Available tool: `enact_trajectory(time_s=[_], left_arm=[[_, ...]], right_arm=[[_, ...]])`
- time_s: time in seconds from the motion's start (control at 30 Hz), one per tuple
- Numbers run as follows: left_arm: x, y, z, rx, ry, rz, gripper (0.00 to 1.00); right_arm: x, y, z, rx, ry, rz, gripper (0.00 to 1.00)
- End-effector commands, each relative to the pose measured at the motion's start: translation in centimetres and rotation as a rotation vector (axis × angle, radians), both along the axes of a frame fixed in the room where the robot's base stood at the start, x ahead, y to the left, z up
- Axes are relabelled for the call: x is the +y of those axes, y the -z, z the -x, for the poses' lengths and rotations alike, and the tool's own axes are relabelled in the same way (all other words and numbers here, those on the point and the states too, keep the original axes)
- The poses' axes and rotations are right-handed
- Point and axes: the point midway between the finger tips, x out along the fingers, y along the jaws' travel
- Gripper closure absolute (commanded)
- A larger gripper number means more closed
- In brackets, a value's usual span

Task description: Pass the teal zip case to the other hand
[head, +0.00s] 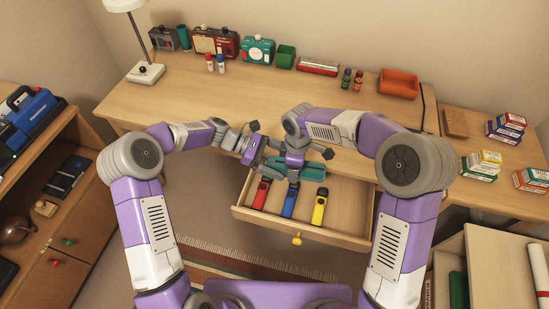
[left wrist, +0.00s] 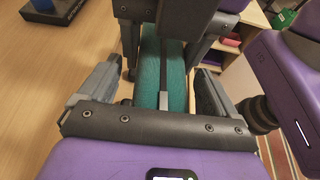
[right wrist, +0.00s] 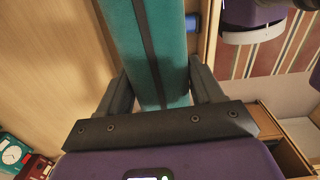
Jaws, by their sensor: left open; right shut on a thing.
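The teal zip case (head: 313,170) is held above the open drawer in the head view. My right gripper (head: 290,163) is shut on it; the right wrist view shows the case (right wrist: 150,45) running lengthwise between the fingers (right wrist: 158,95). My left gripper (head: 259,150) is open at the left end of the case. In the left wrist view the near end of the case (left wrist: 151,80) lies between the left fingers (left wrist: 155,90), with gaps at both sides. Parts of the right gripper show just beyond. The grippers hide part of the case in the head view.
The open drawer (head: 348,232) below holds a red (head: 261,193), a blue (head: 290,200) and a yellow tool (head: 320,206). The desk (head: 180,97) carries a lamp (head: 146,72), radios, and an orange tray (head: 398,84) along the back. Its middle is clear.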

Motion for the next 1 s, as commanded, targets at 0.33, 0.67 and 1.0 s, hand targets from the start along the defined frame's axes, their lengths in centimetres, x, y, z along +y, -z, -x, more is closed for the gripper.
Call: enact_trajectory(time_s=[0.33,0.67,1.0], left_arm=[[0.04,-0.02,-0.04,0.000,-0.001,0.000,0.44],[0.05,-0.05,-0.10,-0.001,-0.003,0.000,0.67],[0.04,-0.05,-0.03,0.000,-0.001,0.001,0.67]], right_arm=[[0.01,-0.02,0.02,0.000,-0.001,0.000,0.68],[0.09,-0.01,0.09,0.002,-0.003,0.000,0.06],[0.02,-0.25,0.00,0.000,0.000,0.000,0.04]])
